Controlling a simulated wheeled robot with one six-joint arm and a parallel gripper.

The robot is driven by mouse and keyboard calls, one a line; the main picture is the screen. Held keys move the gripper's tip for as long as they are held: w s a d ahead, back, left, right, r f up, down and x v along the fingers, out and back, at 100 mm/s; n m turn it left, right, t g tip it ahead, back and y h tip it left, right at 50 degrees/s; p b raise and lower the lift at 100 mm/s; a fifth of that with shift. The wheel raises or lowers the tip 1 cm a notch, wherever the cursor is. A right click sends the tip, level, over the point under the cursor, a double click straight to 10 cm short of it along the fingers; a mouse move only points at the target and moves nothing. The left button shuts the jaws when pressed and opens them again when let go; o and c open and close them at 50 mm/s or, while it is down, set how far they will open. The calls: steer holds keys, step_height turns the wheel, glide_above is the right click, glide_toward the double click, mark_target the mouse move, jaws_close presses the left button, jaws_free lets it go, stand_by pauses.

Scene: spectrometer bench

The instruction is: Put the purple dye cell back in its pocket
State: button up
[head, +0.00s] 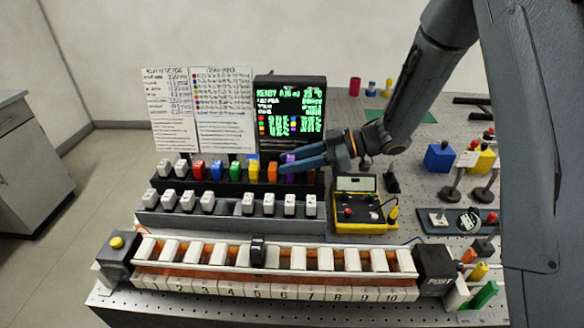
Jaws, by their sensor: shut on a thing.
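The purple dye cell (290,178) shows above and below my fingers, at the right part of the back row of the black rack (230,187), just right of the orange cell (272,170). My gripper (284,161) reaches in from the right and is shut on the purple cell. My fingers hide its middle. I cannot tell whether its foot sits in a pocket or hangs just above it.
White, red, blue, green and yellow cells fill the back row to the left. White cells stand in the grey front rack (225,222). A long numbered rail (275,265) lies in front. The screen (290,110) stands close behind; a yellow box (362,210) is to the right.

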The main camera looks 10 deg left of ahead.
steer(key=shift+f, duration=1.35)
steer(key=shift+s+f, duration=0.1)
steer(key=o, duration=1.1)
steer(key=shift+d+r, duration=0.1)
steer(key=shift+r, duration=0.15)
steer(key=b+v, duration=0.3)
steer(key=v, duration=0.8)
steer(key=shift+d+r+b, duration=0.2)
steer(key=shift+d+b, duration=0.15)
steer(key=shift+d, duration=0.05)
steer(key=shift+r, duration=0.1)
